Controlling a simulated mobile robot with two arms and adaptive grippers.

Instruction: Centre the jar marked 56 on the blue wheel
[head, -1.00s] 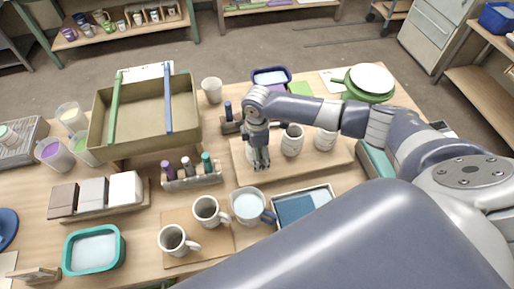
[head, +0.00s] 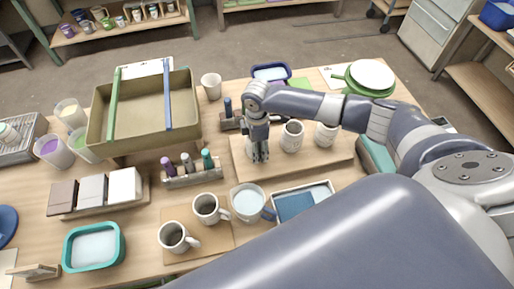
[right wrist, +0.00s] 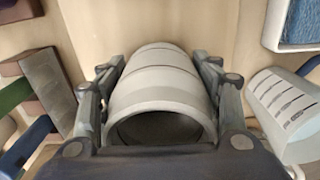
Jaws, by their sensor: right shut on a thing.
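My right gripper (head: 261,157) is over the left end of a wooden board (head: 315,166). It is shut on a pale jar (head: 249,147), mostly hidden behind the fingers in the head view. In the right wrist view the fingers (right wrist: 160,105) lie on both sides of this grey-white jar (right wrist: 158,90), its open mouth toward the camera. No number can be read on it, so I cannot tell whether it is the jar marked 56. A blue disc, apparently the blue wheel (head: 6,224), is cut off at the left edge of the table. My left gripper is not in view.
Two more pale jars (head: 292,136) (head: 327,136) stand to the right on the board. Mugs (head: 173,237), a blue-handled cup (head: 246,203), a rack of bottles (head: 193,178), a teal tub (head: 94,247) and a large olive bin (head: 150,140) crowd the table toward the left.

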